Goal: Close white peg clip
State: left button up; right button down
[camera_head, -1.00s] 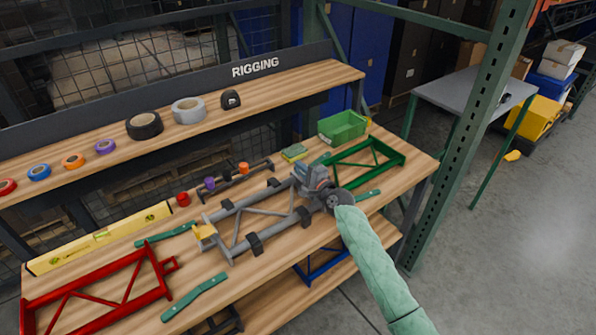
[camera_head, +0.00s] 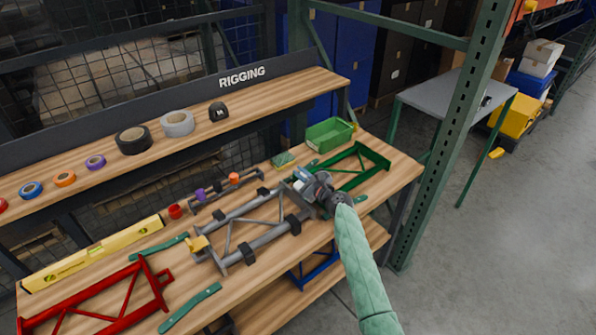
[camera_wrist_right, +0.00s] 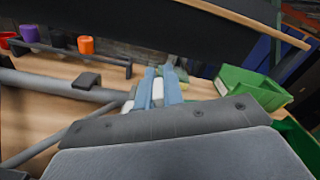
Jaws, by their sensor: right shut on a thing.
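A grey tubular frame (camera_head: 262,239) with dark clamps lies on the wooden bench. My right gripper (camera_head: 300,184) is at the frame's right end, with its arm reaching in from the lower right. In the right wrist view, the blue fingers of my right gripper (camera_wrist_right: 161,90) are shut on a small white piece, which looks like the white peg clip (camera_wrist_right: 157,93). Most of the clip is hidden by the fingers and the wrist housing, so I cannot tell its angle. A yellow clip (camera_head: 197,244) sits at the frame's left end. My left gripper is not in view.
A green bin (camera_head: 329,136) and green frame (camera_head: 365,166) stand right of the gripper. A rail with purple and orange pegs (camera_head: 225,188) lies behind. A red frame (camera_head: 100,300), teal straps and a yellow level (camera_head: 92,254) lie left. A shelf (camera_head: 215,117) overhangs the back.

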jog(key=m, duration=0.1)
jog(key=m+p, duration=0.1)
jog(key=shift+w+d+f+m, duration=0.3)
jog(key=shift+d+f, duration=0.05)
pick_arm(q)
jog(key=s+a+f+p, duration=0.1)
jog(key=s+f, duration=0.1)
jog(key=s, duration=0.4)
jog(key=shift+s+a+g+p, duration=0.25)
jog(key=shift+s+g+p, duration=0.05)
pick_arm(e)
jog(key=shift+w+d+f+m, duration=0.1)
jog(key=shift+d+f+m, duration=0.2)
jog(key=shift+m, duration=0.45)
jog(key=shift+w+d+f+m, duration=0.1)
jog(key=shift+f+m, duration=0.3)
jog(key=shift+m, duration=0.35)
jog(key=c, duration=1.5)
grip_release()
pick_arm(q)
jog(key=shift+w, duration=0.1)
